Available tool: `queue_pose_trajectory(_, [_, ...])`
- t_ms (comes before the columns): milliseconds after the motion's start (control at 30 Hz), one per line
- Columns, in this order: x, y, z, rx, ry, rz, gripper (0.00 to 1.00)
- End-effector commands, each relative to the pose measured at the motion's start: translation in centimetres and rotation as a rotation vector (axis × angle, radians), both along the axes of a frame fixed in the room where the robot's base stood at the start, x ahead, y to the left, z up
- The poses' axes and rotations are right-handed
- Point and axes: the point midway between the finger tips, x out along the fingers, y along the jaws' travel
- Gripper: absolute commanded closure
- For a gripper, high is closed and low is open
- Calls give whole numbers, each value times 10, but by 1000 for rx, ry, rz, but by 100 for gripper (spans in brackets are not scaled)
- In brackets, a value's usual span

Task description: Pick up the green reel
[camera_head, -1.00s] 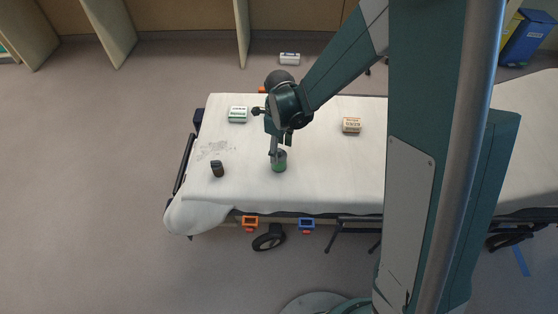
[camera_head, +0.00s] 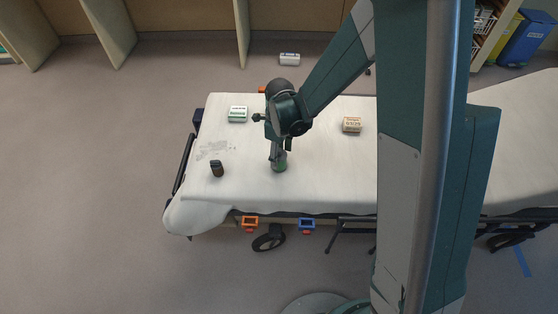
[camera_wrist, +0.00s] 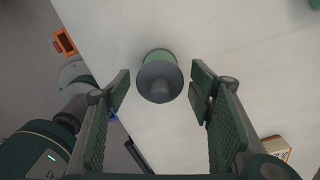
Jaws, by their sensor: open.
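The green reel (camera_head: 280,166) stands on the white stretcher sheet, its upper part partly hidden by my gripper in the head view. In the wrist view the reel (camera_wrist: 158,76) shows a grey round end with a knob and a green body behind it. My gripper (camera_wrist: 160,88) is open, with one finger on each side of the reel's grey end and visible gaps on both sides. In the head view my gripper (camera_head: 278,158) points down at the reel. I cannot tell how far down the fingers reach.
The stretcher (camera_head: 330,190) also bears a dark small item (camera_head: 217,168) to the left, a green-and-white box (camera_head: 238,114) behind left, and a tan box (camera_head: 352,125) to the right. The sheet around the reel is clear. A white box (camera_head: 289,58) lies on the floor behind.

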Motion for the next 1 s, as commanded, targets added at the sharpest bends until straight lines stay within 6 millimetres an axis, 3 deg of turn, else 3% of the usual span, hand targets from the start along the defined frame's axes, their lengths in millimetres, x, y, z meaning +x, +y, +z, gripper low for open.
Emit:
queue_pose_trajectory(400, [0, 1, -43, 0, 0, 0, 47])
queue_pose_trajectory(1000, [0, 0, -45, 0, 0, 0, 47])
